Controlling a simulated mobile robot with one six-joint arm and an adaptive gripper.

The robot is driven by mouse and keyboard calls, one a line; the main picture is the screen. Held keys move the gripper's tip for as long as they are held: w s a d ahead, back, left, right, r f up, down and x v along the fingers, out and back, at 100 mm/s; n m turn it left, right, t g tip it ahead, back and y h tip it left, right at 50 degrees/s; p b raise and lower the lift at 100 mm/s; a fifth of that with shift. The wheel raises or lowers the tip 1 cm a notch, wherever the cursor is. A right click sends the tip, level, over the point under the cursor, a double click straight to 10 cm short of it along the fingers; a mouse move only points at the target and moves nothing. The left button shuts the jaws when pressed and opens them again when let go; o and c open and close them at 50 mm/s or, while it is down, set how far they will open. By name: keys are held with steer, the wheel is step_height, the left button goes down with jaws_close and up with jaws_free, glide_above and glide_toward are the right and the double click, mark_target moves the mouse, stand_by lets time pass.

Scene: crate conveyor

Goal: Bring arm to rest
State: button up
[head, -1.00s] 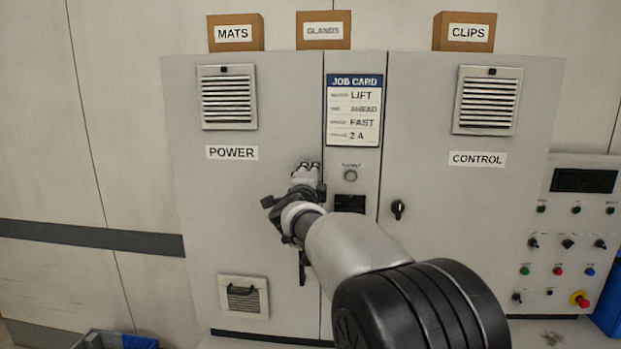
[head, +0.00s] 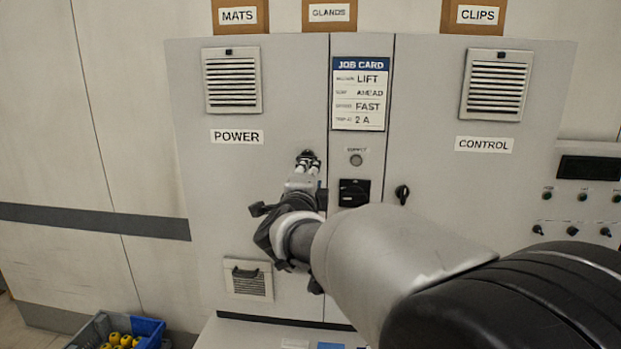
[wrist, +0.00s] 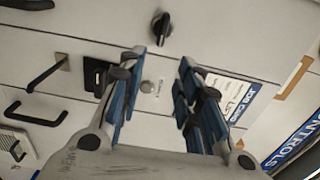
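My gripper (head: 308,160) is in front of the grey cabinet (head: 290,95), at the end of my outstretched arm, below and right of the POWER label (head: 237,136). In the wrist view my gripper (wrist: 158,65) has its two blue-lined fingers spread wide with nothing between them. Beyond the fingers are the cabinet front and a small round lamp (wrist: 147,87). Its gap to the cabinet cannot be told exactly.
A job card (head: 360,94), a black switch (head: 354,192) and a door knob (head: 402,194) are on the cabinet. A control panel (head: 585,215) stands at right. A blue crate (head: 150,328) with yellow items is at lower left. Labelled boxes (head: 328,14) stand on top.

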steer(key=shift+s, duration=0.25)
steer(key=s+d+f+n+g, duration=0.4)
steer(key=s+d+f+n, duration=0.2)
steer(key=s, duration=0.8)
steer(key=s+d+f+n+g, duration=0.5)
steer(key=s+d+f+n, duration=0.1)
steer(key=s, duration=0.8)
steer(key=s+d+f+n+g, duration=0.4)
steer(key=s+d+f+n, duration=0.2)
steer(key=s, duration=0.8)
step_height(320, 180, down, 2)
steer(key=shift+s+d+f+y, duration=0.1)
steer(key=shift+s+d+y, duration=0.2)
steer(key=shift+d, duration=0.95)
steer(key=shift+o, duration=0.2)
